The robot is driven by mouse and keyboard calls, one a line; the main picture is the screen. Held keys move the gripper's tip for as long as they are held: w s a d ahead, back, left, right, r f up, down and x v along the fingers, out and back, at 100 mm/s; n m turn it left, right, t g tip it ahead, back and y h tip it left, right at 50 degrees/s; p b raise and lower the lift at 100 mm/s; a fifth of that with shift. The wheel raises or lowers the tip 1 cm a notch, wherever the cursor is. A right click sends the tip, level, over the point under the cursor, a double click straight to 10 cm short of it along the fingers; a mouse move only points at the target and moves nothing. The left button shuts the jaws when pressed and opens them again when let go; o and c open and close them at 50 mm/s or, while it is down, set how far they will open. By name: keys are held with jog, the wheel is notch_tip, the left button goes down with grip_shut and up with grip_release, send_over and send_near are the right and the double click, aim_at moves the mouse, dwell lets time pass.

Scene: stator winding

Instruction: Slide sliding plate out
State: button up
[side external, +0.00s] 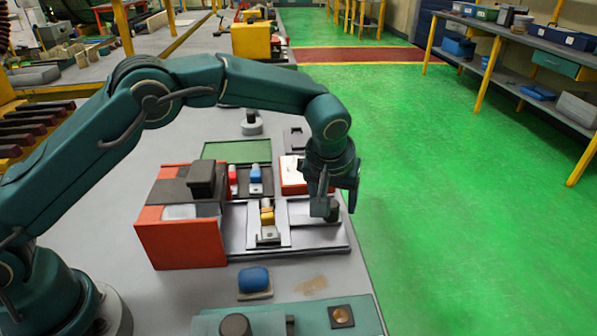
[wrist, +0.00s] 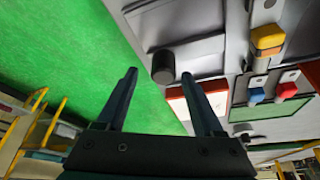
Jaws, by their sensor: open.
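The sliding plate (side external: 301,213) is a flat light-grey plate on the metal base to the right of the red-orange and black machine. A dark round knob (side external: 333,213) stands near its right end. In the wrist view the plate (wrist: 203,58) is at the top and the knob (wrist: 163,66) shows as a dark cylinder. My gripper (side external: 327,203) is over the knob end, pointing down. In the wrist view my gripper (wrist: 159,75) is open, with the knob appearing between its two fingertips. I cannot tell whether either finger touches it. Nothing is held.
The red-orange machine (side external: 180,242) stands left of the plate. A yellow block (side external: 267,217) sits beside the plate, with red and blue pieces (side external: 255,173) behind. A blue-topped block (side external: 254,281) lies in front. Green floor (side external: 460,220) is open to the right beyond the table edge.

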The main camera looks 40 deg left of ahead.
jog(key=shift+v, duration=1.8)
